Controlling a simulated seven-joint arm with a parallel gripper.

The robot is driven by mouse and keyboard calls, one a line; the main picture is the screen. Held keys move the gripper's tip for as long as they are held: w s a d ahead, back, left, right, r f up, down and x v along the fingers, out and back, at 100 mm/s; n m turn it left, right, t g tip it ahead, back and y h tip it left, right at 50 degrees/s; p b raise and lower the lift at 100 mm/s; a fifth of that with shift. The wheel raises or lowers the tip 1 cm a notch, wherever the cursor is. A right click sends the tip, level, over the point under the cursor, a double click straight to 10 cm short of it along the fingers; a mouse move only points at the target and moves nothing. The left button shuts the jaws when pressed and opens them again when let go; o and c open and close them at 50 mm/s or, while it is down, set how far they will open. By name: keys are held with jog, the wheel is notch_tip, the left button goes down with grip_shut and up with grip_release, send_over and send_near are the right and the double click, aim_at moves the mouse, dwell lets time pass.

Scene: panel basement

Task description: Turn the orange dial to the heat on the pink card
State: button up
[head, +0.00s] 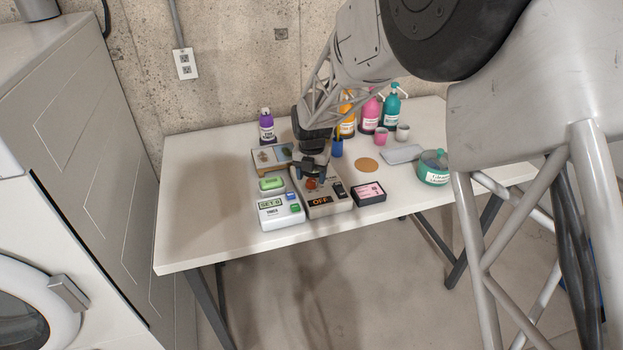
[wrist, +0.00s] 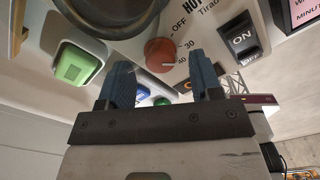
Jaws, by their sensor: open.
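The orange dial (head: 311,184) sits on the face of a beige hot-plate box (head: 326,206). In the wrist view the dial (wrist: 160,54) is a round knob beside a scale that reads OFF, 30, 40. My gripper (wrist: 161,78) is open, with its two blue fingertips on either side of the dial, close to it; contact cannot be told. In the head view my gripper (head: 312,170) hangs just over the dial. The box's display reads OFF.
A black rocker switch (wrist: 240,40) marked ON and OFF is beside the dial. A white timer (head: 279,211) and a green-topped item (head: 271,184) stand at left. Several bottles, cups and a teal round container (head: 433,169) stand behind and right.

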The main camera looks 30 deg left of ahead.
jog(key=shift+f, duration=0.8)
jog(key=c, duration=0.9)
jog(key=shift+m, duration=2.3)
